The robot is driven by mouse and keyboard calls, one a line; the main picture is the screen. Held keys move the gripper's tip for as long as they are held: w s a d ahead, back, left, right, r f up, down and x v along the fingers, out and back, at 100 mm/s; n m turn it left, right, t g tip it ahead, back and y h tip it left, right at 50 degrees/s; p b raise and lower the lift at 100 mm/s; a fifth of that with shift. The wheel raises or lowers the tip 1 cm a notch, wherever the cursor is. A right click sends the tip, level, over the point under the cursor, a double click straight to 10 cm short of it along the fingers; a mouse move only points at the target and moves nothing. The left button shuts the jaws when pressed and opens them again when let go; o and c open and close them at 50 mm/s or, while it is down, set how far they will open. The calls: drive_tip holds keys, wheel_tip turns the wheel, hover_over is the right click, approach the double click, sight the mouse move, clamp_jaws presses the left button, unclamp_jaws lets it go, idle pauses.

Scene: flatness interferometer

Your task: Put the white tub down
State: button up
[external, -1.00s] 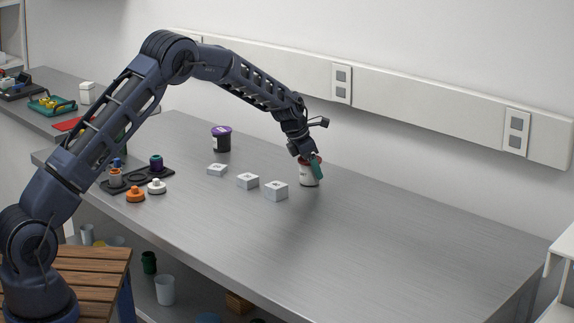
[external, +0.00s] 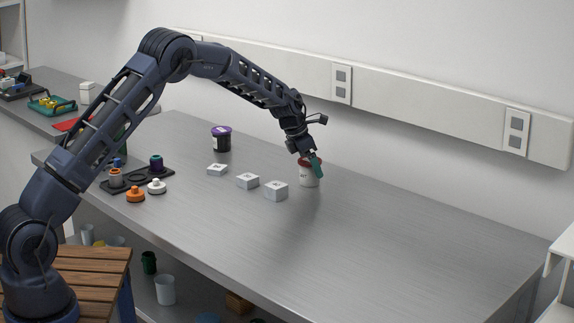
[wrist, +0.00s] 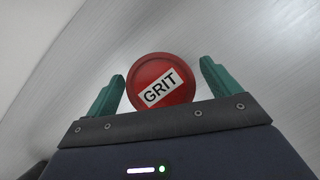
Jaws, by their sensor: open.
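The white tub (external: 309,179) stands upright on the grey metal table, toward its back edge. Its red lid, labelled GRIT, fills the middle of the wrist view (wrist: 160,80). My gripper (external: 313,165) is at the tub's top, with its green fingers pointing down. In the wrist view my gripper (wrist: 165,86) is open, one finger on each side of the lid, with a gap showing on both sides. The tub's lower body is hidden beneath the lid in the wrist view.
Three white blocks (external: 276,191) stand in a row left of the tub. A dark jar with a purple lid (external: 221,139) is further left. A black tray (external: 138,179) with small knobbed pieces lies at the table's left. The table's right half (external: 420,235) is clear.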

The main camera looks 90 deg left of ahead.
drive_tip(key=v, duration=1.1)
drive_tip(key=d+r+m+h, duration=0.1)
drive_tip(key=d+r+m, duration=0.5)
drive_tip(key=d, duration=0.5)
drive_tip(key=d+r+m, duration=0.3)
drive_tip(key=d+r, duration=0.4)
drive_tip(key=d, duration=0.3)
drive_tip(key=s+d+r+m, duration=0.4)
drive_tip(key=d+m, duration=0.1)
drive_tip(key=d, duration=0.5)
drive_tip(key=s+d+r+m, duration=0.3)
drive_tip(key=s+d+m, duration=0.2)
drive_tip(key=d, duration=0.5)
drive_tip(key=s+d+r+m, duration=0.2)
drive_tip(key=s+d+m, duration=0.8)
drive_tip(key=s+d, duration=0.4)
drive_tip(key=s+d+f+m, duration=0.3)
drive_tip(key=s+d+m, duration=0.2)
drive_tip(key=s, duration=0.3)
drive_tip(key=s+d+f+m, duration=0.3)
drive_tip(key=s+d+m, duration=0.2)
drive_tip(key=s, duration=0.2)
drive_tip(key=shift+s+f+m, duration=0.2)
drive_tip(key=shift+s+m, duration=0.1)
drive_tip(key=shift+s, duration=0.1)
